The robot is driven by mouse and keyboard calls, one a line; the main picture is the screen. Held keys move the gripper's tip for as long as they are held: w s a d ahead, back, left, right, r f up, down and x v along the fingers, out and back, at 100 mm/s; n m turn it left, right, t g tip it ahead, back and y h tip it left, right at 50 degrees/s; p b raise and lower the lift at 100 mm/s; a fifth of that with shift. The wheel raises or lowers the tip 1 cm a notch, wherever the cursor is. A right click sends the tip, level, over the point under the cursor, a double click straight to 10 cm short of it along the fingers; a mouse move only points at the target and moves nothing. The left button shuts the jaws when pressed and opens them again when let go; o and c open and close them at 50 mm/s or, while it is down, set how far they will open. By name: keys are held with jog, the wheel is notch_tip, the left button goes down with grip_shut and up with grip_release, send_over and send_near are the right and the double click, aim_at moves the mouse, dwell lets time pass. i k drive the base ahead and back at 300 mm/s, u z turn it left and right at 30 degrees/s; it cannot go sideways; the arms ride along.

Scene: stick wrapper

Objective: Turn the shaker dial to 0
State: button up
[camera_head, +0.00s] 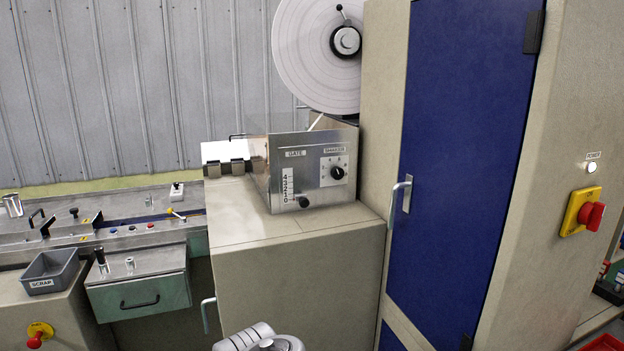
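The shaker dial (337,172) is a small round black knob on the right half of a metal control panel (312,190). A "SHAKER" label is above it and small marks surround it on a white plate. The setting it points to is too small to tell. The panel's left half has a "GATE" label, a numbered vertical scale (288,188) and a second black knob (304,202) low down. Only a pale grey rounded part of my arm shows at the bottom edge, well below the panel. My gripper is not in view, and nothing touches the dial.
The panel box stands on a beige cabinet (290,260) with bare top around it. A large white reel (310,50) is above, and a blue door (460,150) with a handle is right. A red-yellow switch (585,212) is far right. A grey scrap bin (50,272) is left.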

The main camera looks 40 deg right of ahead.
aim_at(337, 173)
jog(key=u, duration=0.05)
jog(key=k, duration=0.65)
jog(key=z, duration=0.5)
jog(key=i, duration=0.75)
jog(key=z, duration=0.25)
